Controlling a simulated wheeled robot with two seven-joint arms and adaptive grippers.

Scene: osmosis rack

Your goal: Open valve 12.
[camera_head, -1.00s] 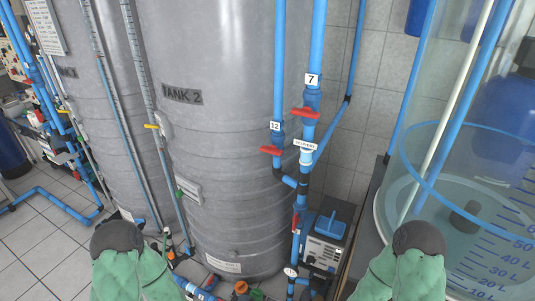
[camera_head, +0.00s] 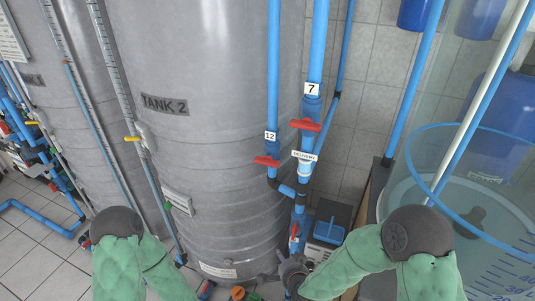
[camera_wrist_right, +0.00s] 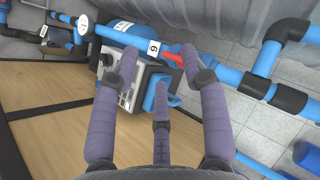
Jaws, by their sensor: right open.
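Valve 12 has a red handle (camera_head: 267,161) just below the white label 12 (camera_head: 270,136) on a thin vertical blue pipe in front of Tank 2. The handle lies crosswise to the pipe. My right gripper (camera_head: 293,276) is low in the head view, below valve 12 and clear of it. In the right wrist view, the right gripper's fingers (camera_wrist_right: 160,68) are spread and empty, pointing towards a blue pipe with another red handle (camera_wrist_right: 173,60). I cannot make out valve 12 there. My left arm shows at lower left in the head view, but its gripper is out of frame.
Valve 7's red handle (camera_head: 306,125) is on the thicker pipe just right of valve 12. Tank 2 (camera_head: 215,100) stands close behind the pipes. A clear tank (camera_head: 480,160) is at right. A boxy blue-topped device (camera_head: 332,222) sits low beside the pipes.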

